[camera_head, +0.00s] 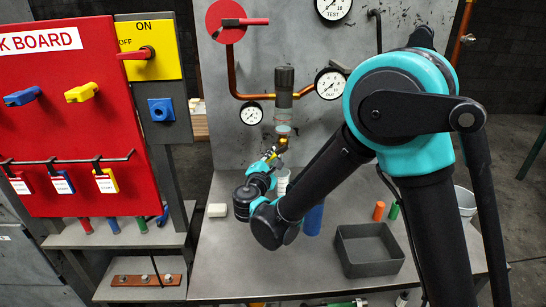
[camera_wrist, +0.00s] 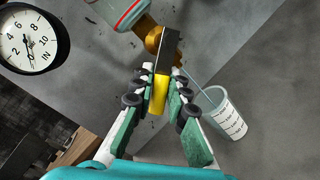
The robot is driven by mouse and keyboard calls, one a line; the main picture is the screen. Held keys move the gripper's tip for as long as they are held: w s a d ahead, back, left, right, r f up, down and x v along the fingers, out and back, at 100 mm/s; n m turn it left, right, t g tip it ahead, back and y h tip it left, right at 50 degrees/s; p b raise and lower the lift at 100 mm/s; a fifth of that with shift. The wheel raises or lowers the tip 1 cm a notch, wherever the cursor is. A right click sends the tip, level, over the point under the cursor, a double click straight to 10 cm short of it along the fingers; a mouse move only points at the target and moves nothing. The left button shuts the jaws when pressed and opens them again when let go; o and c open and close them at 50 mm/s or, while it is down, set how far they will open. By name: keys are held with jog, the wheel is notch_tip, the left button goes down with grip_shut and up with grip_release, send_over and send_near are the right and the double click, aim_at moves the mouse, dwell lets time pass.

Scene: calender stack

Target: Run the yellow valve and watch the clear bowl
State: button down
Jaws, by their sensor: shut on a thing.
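In the wrist view my gripper (camera_wrist: 160,92) is shut on the yellow handle (camera_wrist: 160,97) of the valve. The handle's dark flat lever (camera_wrist: 168,50) runs up beside the brass valve body (camera_wrist: 150,36). The clear bowl (camera_wrist: 125,12) with a red band is partly cut off at the top; its contents cannot be made out. In the head view the bowl (camera_head: 283,117) hangs under a dark cylinder (camera_head: 284,82) on the grey panel, with my gripper (camera_head: 271,158) just below. A marked white cup (camera_wrist: 226,118) stands below the valve, with a thin tube reaching toward it.
Gauges (camera_head: 251,114) and copper pipes flank the bowl. The red lock board (camera_head: 60,120) stands at left. The bench's front middle is clear.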

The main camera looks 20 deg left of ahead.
jog(key=shift+r+m, duration=0.1)
jog(key=shift+m, duration=0.2)
jog(key=m, duration=0.1)
jog(key=r+m+g, duration=0.1)
jog(key=shift+s+a+m, duration=0.15)
jog(key=shift+a+m, duration=0.05)
jog(key=shift+m, duration=0.2)
jog(key=shift+r+m+g+y, duration=0.3)
jog(key=shift+r+m+g, duration=0.3)
jog(key=shift+m, duration=0.5)
jog(key=c, duration=1.5)
grip_release()
jog(key=shift+s, duration=0.15)
